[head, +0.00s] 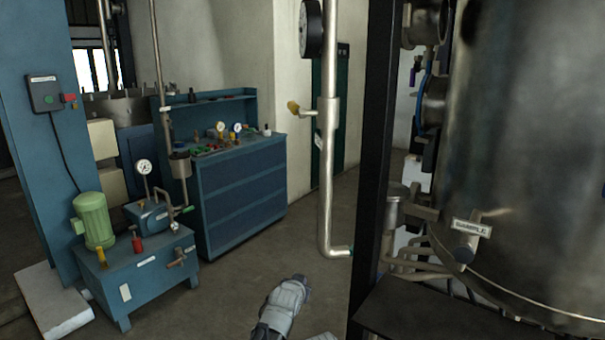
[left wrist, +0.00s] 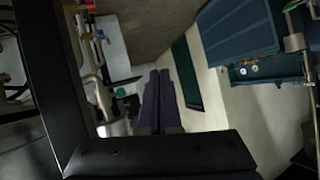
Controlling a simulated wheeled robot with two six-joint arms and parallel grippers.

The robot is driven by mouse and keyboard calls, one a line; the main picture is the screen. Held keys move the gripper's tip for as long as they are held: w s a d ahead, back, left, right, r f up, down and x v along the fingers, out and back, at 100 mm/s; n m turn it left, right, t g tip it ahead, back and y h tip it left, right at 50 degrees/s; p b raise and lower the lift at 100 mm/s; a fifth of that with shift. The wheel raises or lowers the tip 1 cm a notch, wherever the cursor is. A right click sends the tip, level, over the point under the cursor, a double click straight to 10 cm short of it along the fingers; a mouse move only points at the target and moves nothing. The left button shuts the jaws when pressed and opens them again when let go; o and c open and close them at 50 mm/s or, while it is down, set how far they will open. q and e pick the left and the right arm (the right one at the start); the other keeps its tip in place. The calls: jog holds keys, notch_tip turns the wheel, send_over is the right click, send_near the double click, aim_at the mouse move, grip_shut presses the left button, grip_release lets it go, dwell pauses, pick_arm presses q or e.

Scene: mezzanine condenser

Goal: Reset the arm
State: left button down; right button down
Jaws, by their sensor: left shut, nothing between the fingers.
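My left gripper (left wrist: 160,76) shows in the left wrist view as two dark fingers lying side by side, shut with nothing between them. In the head view a pale grey part of my arm (head: 284,306) rises from the bottom edge, over open floor and left of the black post. No fingers can be made out on it there. My right gripper is in neither view.
A black post (head: 371,150) and a steel vessel (head: 530,150) with a SAMPLE tag stand right. A vertical pipe (head: 328,180) is left of the post. A blue cabinet (head: 240,185) and pump unit (head: 150,280) stand left. Floor (head: 230,290) between is clear.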

pick_arm(q)
jog(key=s+a+f+g+y, duration=0.15)
jog(key=s+f+g, duration=0.25)
jog(key=s, duration=0.7)
jog(key=s+a+f+g+y, duration=0.15)
jog(key=s+f+g, duration=0.25)
jog(key=s, duration=0.7)
jog(key=s+a+f+g+y, duration=0.1)
jog(key=s+a+f+g, duration=0.3)
jog(key=s, duration=0.7)
notch_tip(320, 180, up, 14)
jog(key=d+p, duration=0.1)
jog(key=p, duration=1.2)
jog(key=shift+w+d+f+n, duration=0.15)
jog(key=shift+w+d+n, duration=0.05)
jog(key=shift+w+n, duration=0.2)
